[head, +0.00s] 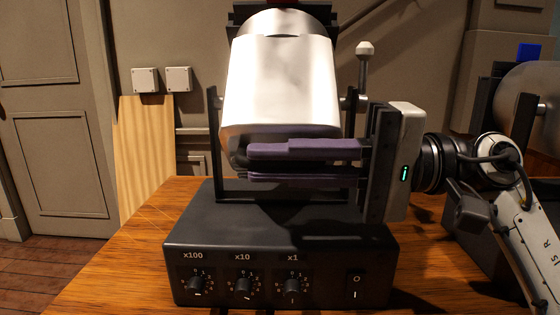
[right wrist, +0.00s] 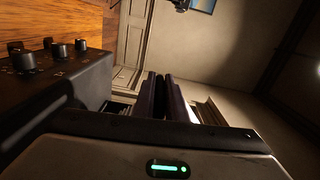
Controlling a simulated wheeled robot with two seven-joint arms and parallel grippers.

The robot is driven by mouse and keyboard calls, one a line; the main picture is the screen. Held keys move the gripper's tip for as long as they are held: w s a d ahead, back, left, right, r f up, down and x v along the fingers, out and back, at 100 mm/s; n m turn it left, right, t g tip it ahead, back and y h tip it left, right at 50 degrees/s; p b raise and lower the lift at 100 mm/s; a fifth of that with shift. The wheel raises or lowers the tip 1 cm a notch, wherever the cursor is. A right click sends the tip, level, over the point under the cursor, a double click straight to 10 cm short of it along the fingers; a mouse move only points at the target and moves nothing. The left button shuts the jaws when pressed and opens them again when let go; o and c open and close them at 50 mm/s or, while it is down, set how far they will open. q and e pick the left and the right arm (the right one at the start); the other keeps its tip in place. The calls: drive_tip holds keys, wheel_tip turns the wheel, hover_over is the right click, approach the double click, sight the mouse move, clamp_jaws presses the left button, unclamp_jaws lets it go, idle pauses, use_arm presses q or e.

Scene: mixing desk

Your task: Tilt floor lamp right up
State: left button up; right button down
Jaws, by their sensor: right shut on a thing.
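The lamp (head: 278,85) has a bright, silvery-white cylindrical head, held between the uprights of a black bracket. The bracket stands on a black control box (head: 290,230) with x100, x10 and x1 knobs and a rocker switch. My right gripper (head: 248,163) reaches in from the right, its purple fingers lying across the lower edge of the lamp head. It is shut on the lamp; the fingers hide the exact contact. The fingers also show in the right wrist view (right wrist: 165,98). My left gripper is not in view.
A second, similar device (head: 533,95) stands at the right edge, partly behind my right arm. A silver knobbed lever (head: 364,60) rises beside the lamp. The wooden desk (head: 110,265) is bare left of the box. A panelled wall and door stand behind.

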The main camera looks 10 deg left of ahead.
drive_tip(key=shift+f, duration=0.3)
drive_tip(key=c, duration=1.9)
unclamp_jaws()
drive_tip(key=shift+w, duration=0.1)
drive_tip(key=shift+o, duration=0.4)
drive_tip(key=shift+r, duration=0.1)
drive_tip(key=w+d, duration=0.1)
drive_tip(key=d, duration=0.9)
drive_tip(key=shift+w+d, duration=0.1)
